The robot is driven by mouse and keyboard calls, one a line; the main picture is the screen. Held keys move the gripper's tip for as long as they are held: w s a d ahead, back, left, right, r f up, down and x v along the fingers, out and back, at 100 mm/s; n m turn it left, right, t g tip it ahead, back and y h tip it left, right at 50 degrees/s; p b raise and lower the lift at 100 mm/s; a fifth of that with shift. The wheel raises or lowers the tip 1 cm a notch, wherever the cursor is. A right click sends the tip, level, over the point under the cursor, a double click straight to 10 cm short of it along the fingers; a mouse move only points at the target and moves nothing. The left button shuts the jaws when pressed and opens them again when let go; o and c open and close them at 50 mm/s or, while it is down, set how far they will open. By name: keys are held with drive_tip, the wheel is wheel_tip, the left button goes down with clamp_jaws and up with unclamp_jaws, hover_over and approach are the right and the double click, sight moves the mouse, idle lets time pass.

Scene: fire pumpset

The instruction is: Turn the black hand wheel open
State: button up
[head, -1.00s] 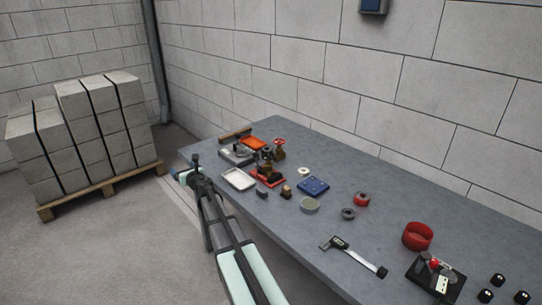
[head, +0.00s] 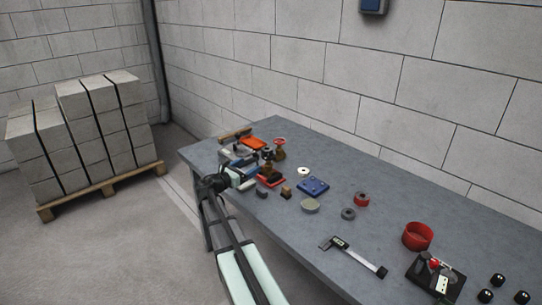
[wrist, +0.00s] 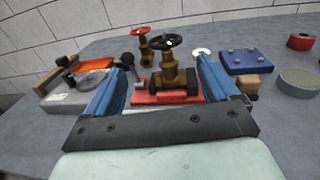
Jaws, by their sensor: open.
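In the head view the red base (head: 271,181) shows just right of my gripper. My gripper (wrist: 165,62) is open, with its blue fingers apart. In the wrist view the valve appears between the fingers, beyond their tips, and the wheel appears slightly above them. Nothing is held. In the head view my gripper (head: 251,167) is low over the far left part of the table, and the black wheel is small and hard to make out there.
A second brass valve with a red hand wheel (wrist: 140,31) stands behind the black one. A blue plate (wrist: 246,61) and a grey round part (wrist: 300,82) lie right. A block wall backs the table.

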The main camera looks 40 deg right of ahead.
sight(268, 156)
drive_tip(key=shift+g, duration=0.3)
drive_tip(key=d, duration=1.3)
drive_tip(key=shift+w+d, duration=0.3)
drive_tip(key=shift+d, duration=0.1)
drive_tip(key=c, duration=1.1)
